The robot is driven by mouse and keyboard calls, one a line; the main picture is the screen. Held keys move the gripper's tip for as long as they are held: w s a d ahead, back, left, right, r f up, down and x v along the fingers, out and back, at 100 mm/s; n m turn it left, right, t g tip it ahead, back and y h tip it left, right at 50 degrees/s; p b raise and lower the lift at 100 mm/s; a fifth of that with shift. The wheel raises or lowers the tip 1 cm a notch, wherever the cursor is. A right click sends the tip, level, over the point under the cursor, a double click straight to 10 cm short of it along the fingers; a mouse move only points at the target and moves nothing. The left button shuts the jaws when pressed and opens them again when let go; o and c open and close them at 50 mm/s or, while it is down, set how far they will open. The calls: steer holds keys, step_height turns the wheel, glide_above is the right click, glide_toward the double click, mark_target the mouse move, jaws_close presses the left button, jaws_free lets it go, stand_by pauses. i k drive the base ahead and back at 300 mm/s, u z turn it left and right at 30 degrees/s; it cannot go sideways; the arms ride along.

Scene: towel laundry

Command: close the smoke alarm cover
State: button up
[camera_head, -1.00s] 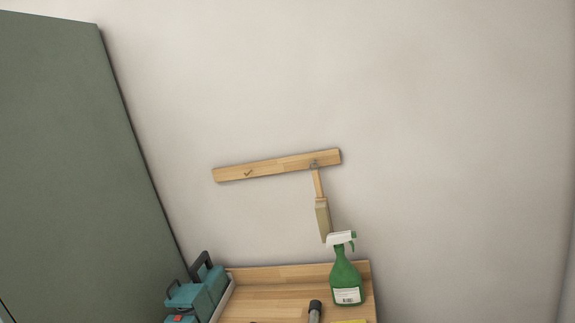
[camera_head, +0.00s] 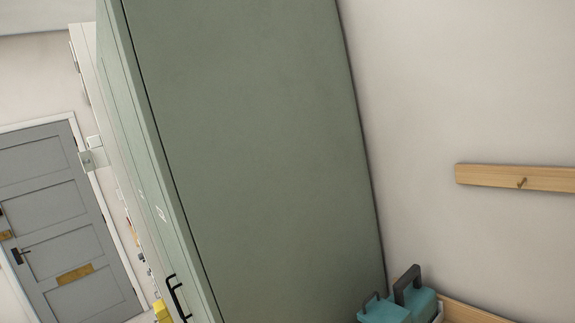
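I cannot make out a smoke alarm or its cover in this view. A small pale box-like fitting (camera_head: 92,158) shows at the left, between the grey door and the tall green cabinet; I cannot tell what it is. My gripper is not in view.
The tall green cabinet (camera_head: 250,150) with a black handle (camera_head: 178,298) fills the middle. A grey panelled door (camera_head: 70,225) is at the left. A wooden hook rail (camera_head: 490,175), a teal toolbox (camera_head: 395,308) and a wooden shelf edge (camera_head: 468,314) are at the right.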

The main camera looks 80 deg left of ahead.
mark_target(85, 157)
steer(key=u, duration=1.2)
steer(key=i, duration=0.1)
steer(key=u, duration=2.25)
steer(key=i, duration=1.65)
steer(key=z, duration=0.15)
steer(key=k, duration=0.5)
steer(key=u, duration=0.2)
steer(key=i, duration=0.1)
steer(key=u, duration=0.1)
